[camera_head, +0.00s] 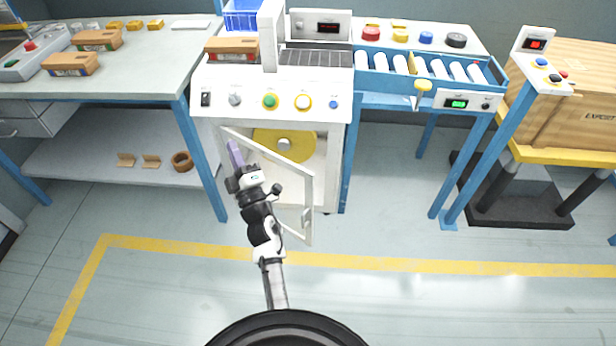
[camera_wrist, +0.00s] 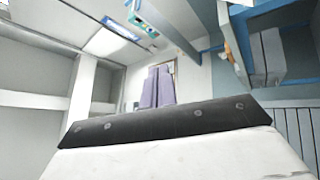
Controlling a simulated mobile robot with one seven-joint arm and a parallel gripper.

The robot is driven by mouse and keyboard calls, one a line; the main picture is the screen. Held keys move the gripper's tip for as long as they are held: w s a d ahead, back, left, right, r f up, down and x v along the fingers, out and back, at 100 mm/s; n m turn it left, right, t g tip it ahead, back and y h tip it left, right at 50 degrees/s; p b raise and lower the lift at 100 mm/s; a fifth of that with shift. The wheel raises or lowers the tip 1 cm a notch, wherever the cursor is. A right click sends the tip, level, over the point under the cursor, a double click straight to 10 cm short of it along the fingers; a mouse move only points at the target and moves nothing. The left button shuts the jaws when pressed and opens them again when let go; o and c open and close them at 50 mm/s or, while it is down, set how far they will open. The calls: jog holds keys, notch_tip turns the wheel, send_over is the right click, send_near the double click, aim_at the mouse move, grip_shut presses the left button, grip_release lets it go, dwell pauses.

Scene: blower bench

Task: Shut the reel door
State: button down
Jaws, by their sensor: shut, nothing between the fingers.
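The reel door (camera_head: 309,195) is a white frame with a see-through middle, on the front of the white machine. It stands open, swung out from the cabinet at an angle, its left edge near the cabinet and its right edge nearer me. A small handle (camera_head: 306,218) sits near its right edge. Behind it the yellow reel (camera_head: 301,146) shows inside the cabinet. My gripper (camera_head: 234,150), with purple fingers, is at the upper left part of the door. The fingers (camera_wrist: 158,88) are together and empty in the wrist view. I cannot tell whether they touch the door.
A workbench (camera_head: 150,75) with a lower shelf stands left of the machine. A blue roller conveyor (camera_head: 380,101) stands right of it, with a wooden crate (camera_head: 580,90) farther right. The floor in front is clear, crossed by a yellow line (camera_head: 420,266).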

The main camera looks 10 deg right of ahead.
jog(key=s+d+f+g+h+p, duration=0.1)
jog(key=s+d+f+g+h, duration=0.25)
jog(key=d+f, duration=0.9)
jog(key=g+h+b, duration=0.1)
jog(key=h, duration=0.2)
send_near(306, 174)
jog(key=w+a, duration=0.3)
jog(key=w+d, duration=0.2)
jog(key=shift+w+d+r+n+y, duration=0.1)
jog(key=shift+d+r+n+y, duration=0.15)
jog(key=shift+d+n, duration=0.15)
jog(key=shift+w+d, duration=0.25)
jog(key=shift+w, duration=0.05)
